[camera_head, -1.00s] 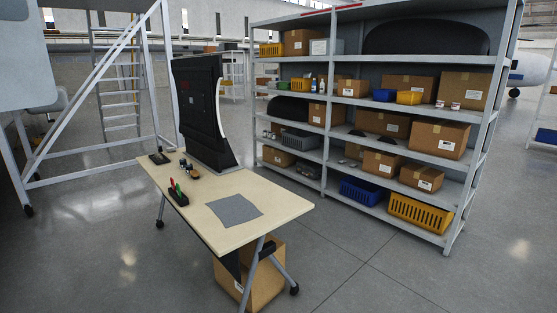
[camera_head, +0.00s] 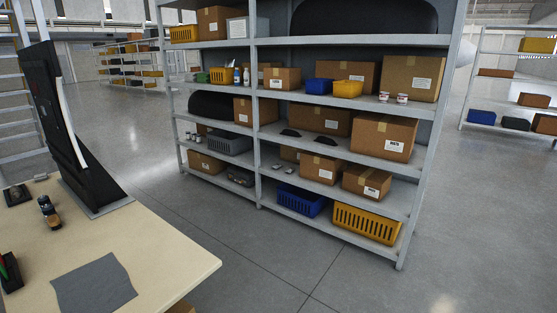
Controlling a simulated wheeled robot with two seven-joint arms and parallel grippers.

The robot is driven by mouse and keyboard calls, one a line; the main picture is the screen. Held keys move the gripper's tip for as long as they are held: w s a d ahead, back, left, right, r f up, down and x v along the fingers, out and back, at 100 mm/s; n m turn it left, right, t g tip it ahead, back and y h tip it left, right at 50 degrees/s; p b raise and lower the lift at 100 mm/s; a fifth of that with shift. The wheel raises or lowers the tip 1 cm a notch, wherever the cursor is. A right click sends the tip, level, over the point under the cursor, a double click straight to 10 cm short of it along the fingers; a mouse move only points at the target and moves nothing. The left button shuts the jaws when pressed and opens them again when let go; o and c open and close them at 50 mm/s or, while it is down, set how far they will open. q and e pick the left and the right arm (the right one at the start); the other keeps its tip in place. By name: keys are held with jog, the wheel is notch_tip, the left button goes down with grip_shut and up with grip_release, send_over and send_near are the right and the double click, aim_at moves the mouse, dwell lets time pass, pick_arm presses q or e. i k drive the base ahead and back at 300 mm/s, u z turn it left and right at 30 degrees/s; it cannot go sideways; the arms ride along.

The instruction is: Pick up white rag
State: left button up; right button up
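A grey rag (camera_head: 94,286) lies flat on the light wooden table (camera_head: 172,262) at the lower left of the head view. It looks grey rather than white, and no other cloth is seen on the table. The lower tip of the rag reaches the picture's bottom edge. Neither of my grippers shows in the view.
A tall grey shelf (camera_head: 262,205) with boxes and crates stands behind. A second shelf (camera_head: 468,100) is at right. Floor (camera_head: 460,260) is clear at lower right.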

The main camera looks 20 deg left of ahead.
aim_at(44, 176)
jog(key=i, duration=3.6)
jog(key=u, duration=2.35)
jog(key=i, duration=4.65)
jog(key=u, duration=2.1)
